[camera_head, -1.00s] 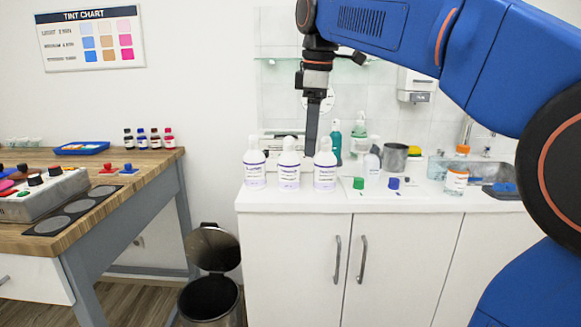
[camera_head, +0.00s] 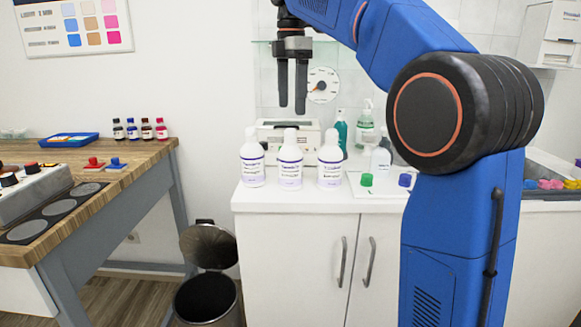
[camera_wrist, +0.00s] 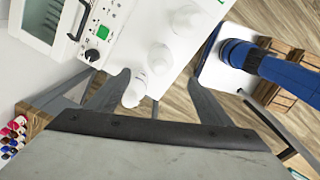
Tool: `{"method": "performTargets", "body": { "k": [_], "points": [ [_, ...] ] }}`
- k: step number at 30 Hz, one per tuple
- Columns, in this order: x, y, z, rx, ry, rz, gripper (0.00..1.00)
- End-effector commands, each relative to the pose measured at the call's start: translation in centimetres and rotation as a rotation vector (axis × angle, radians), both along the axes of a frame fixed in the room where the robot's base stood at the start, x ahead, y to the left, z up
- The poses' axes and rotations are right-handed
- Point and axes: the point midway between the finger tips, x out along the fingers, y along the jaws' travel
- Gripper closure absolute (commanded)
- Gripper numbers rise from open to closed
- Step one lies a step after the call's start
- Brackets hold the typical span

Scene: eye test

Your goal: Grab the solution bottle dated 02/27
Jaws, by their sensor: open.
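Three white bottles with purple bands and printed labels stand upright in a row on the white counter: the left bottle (camera_head: 252,165), the middle bottle (camera_head: 290,165) and the right bottle (camera_head: 330,166). The dates on their labels are too small to read. My gripper (camera_head: 292,108) points down, open and empty, and appears above the middle bottle. In the wrist view, my gripper's fingers (camera_wrist: 158,82) are spread. The nearest white bottle (camera_wrist: 134,92) shows between them, beyond the fingertips, with the other two farther off. I cannot tell which bottle is which there.
A green-capped item (camera_head: 366,180) and blue-capped item (camera_head: 405,180) sit to the right. An open bin (camera_head: 207,298) stands below, left of the cabinet.

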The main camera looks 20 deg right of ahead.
Motion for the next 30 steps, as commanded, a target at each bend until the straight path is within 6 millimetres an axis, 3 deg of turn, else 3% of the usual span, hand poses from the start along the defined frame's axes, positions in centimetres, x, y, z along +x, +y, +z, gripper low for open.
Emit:
{"method": "performTargets", "body": {
  "k": [12, 20, 30],
  "points": [
    [0.0, 0.0, -6.8, 0.000, 0.001, -0.001, 0.26],
    [0.0, 0.0, -8.4, 0.000, 0.000, -0.001, 0.26],
    [-0.1, 0.2, -12.5, 0.000, 0.000, -0.002, 0.26]
  ]
}}
